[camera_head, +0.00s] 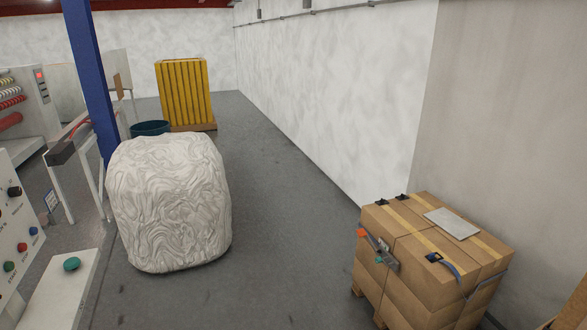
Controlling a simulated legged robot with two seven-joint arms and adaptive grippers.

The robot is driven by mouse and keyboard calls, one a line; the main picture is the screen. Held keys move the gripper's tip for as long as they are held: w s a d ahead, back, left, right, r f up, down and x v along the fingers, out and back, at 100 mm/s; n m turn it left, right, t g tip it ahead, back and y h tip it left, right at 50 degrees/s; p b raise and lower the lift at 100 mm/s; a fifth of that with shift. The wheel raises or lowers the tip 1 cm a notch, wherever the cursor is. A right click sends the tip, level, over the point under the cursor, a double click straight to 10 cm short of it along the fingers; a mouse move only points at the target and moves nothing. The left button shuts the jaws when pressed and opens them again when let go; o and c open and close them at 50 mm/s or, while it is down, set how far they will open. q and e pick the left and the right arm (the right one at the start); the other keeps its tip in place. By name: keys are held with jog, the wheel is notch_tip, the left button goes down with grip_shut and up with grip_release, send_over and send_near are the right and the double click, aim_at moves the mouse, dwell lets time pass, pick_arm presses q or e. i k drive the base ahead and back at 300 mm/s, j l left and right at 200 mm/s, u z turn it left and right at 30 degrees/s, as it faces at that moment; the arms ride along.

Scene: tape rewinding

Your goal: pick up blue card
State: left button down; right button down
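A stack of cardboard boxes (408,250) stands at the lower right by the wall. Neither of my grippers is in view.
A large wrinkled white bale (168,202) stands on the floor at centre left. The box stack also carries a grey flat sheet (453,223) and an orange-handled tool (380,250). A control panel (18,226) is at the left. Grey floor (285,235) between bale and boxes is clear.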

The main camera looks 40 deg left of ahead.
aim_at(50, 199)
jog(key=u, duration=3.05)
jog(key=i+l+z, duration=0.4)
jog(key=i, duration=0.45)
jog(key=i+z, duration=0.45)
jog(key=i, duration=0.45)
jog(key=i+l+u, duration=0.1)
jog(key=i+u, duration=0.25)
jog(key=i, duration=0.15)
jog(key=i+l+u, duration=0.35)
jog(key=i, duration=0.15)
jog(key=j, duration=0.1)
